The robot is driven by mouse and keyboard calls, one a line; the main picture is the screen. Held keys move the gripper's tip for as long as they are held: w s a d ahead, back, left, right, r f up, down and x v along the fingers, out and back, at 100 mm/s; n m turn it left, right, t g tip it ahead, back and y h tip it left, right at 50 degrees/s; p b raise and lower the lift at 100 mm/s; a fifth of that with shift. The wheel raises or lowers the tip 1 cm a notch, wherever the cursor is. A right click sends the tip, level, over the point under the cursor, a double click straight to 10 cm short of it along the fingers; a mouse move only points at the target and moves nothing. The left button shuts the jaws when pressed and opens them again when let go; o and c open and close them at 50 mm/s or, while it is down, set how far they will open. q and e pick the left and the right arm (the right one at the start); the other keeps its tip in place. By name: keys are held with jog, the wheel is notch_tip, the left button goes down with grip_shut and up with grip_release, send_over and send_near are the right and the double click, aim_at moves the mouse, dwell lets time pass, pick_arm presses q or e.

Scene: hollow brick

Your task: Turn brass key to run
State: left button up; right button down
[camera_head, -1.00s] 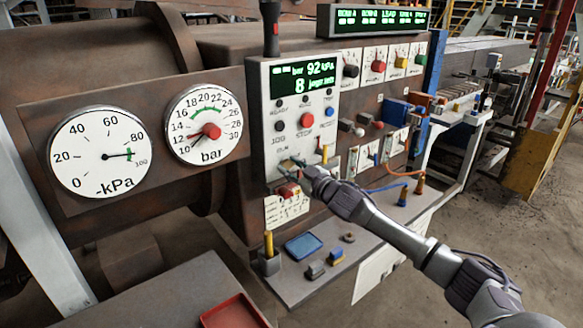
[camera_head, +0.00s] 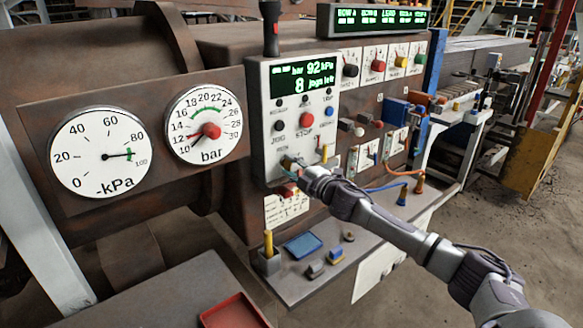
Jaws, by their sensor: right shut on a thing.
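A white control panel (camera_head: 262,100) with a green display reading 92 kPa and 8 stands right of the two gauges. My right gripper (camera_head: 289,164) is at the panel's lower part, just below the small JOG and RUN lettering, with its fingertips close together at the panel face. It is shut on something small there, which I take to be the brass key. The fingers hide the key, so its angle cannot be told. My left gripper is not in view.
A red STOP button (camera_head: 306,120) sits just above my gripper. A yellow upright piece (camera_head: 325,153) is close on its right. Below, a grey shelf (camera_head: 290,287) holds a blue tray (camera_head: 303,246) and small blocks. A red tray (camera_head: 234,312) lies at the front.

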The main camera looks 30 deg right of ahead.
jog(key=shift+n, duration=1.3)
jog(key=shift+f+n, duration=0.1)
jog(key=shift+n, duration=0.2)
jog(key=c, duration=0.8)
grip_release()
jog(key=shift+o, duration=0.2)
jog(key=s, duration=1.2)
jog(key=shift+d, duration=0.45)
